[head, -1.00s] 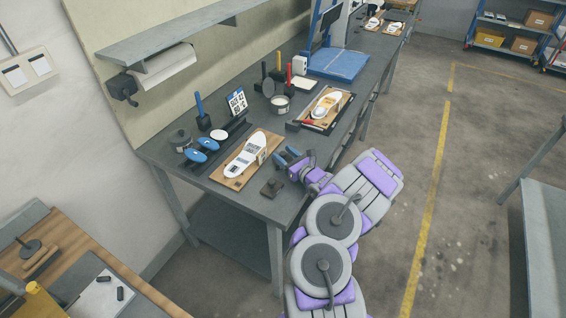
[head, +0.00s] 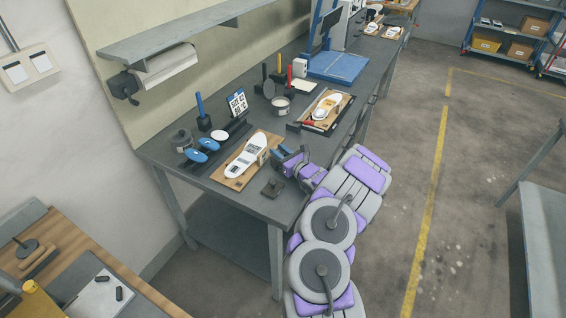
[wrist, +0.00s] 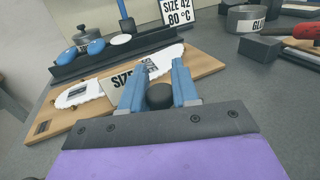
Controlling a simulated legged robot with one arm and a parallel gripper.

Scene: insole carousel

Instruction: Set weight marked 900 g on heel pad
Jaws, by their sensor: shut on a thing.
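My gripper (wrist: 158,72) is shut on a dark, round-topped knob (wrist: 160,96), seen between its blue fingers in the wrist view. Most of the held thing is hidden and no gram marking is readable. In the head view my gripper (head: 279,156) is just right of the near wooden board (head: 231,183). I cannot tell which end is the heel pad.
Blue shoe-shaped pieces (head: 203,151) lie on a dark rack behind the board. A second board with a white insole (head: 325,108), a grey pot (head: 281,105) and a size sign (head: 237,102) are further back.

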